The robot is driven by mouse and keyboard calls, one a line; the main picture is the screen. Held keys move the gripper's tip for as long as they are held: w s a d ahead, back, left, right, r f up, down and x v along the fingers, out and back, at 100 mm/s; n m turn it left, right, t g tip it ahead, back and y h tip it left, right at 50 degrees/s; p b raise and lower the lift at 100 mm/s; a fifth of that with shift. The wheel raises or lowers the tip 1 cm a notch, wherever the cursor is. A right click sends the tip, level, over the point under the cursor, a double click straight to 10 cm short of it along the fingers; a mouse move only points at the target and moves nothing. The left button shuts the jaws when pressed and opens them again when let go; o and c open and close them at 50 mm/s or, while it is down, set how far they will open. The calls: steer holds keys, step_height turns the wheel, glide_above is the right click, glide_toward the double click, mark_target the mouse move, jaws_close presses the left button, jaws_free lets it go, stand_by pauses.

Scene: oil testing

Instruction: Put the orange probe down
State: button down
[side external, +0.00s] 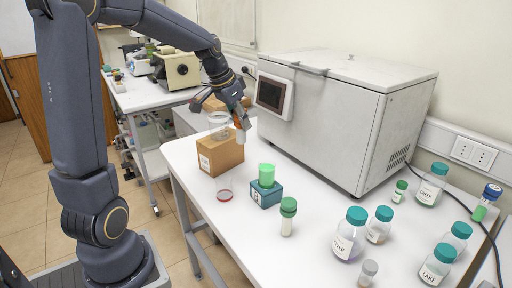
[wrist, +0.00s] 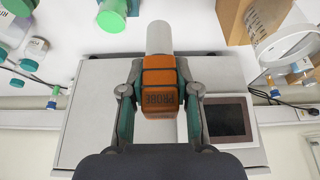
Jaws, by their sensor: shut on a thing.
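The orange probe (wrist: 160,77) has a pale grey cylindrical end and dark lettering reading PROBE. My gripper (wrist: 160,92) is shut on it, one finger on each side of the orange body. In the side view the probe (side external: 238,122) hangs from my gripper (side external: 238,113) with its pale end pointing down. It is raised beside the brown cardboard box (side external: 221,156), in front of the white machine. The clear glass beaker (side external: 219,124) on that box is just left of the probe in the side view.
The white machine (side external: 330,120) with a dark screen fills the table's back. A teal box (side external: 266,195) bears a green cup (side external: 266,174). A red-rimmed dish (side external: 224,195) lies near the left edge. Several teal-capped bottles (side external: 349,237) stand at the right. Bare tabletop shows between them.

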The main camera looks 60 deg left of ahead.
steer(key=s+d+m+h, duration=0.25)
steer(key=d+m, duration=0.25)
steer(key=d, duration=1.2)
steer(key=shift+y, duration=0.35)
steer(key=shift+w+d+f, duration=0.15)
steer(key=shift+w+f, duration=2.15)
steer(key=shift+f, duration=0.55)
steer(key=shift+w+d+f, duration=0.1)
steer(key=shift+w+f, duration=2.25)
steer(key=shift+f, duration=0.55)
steer(key=shift+w+d+f, duration=0.15)
steer(key=shift+w+f, duration=2.15)
steer(key=shift+f, duration=0.55)
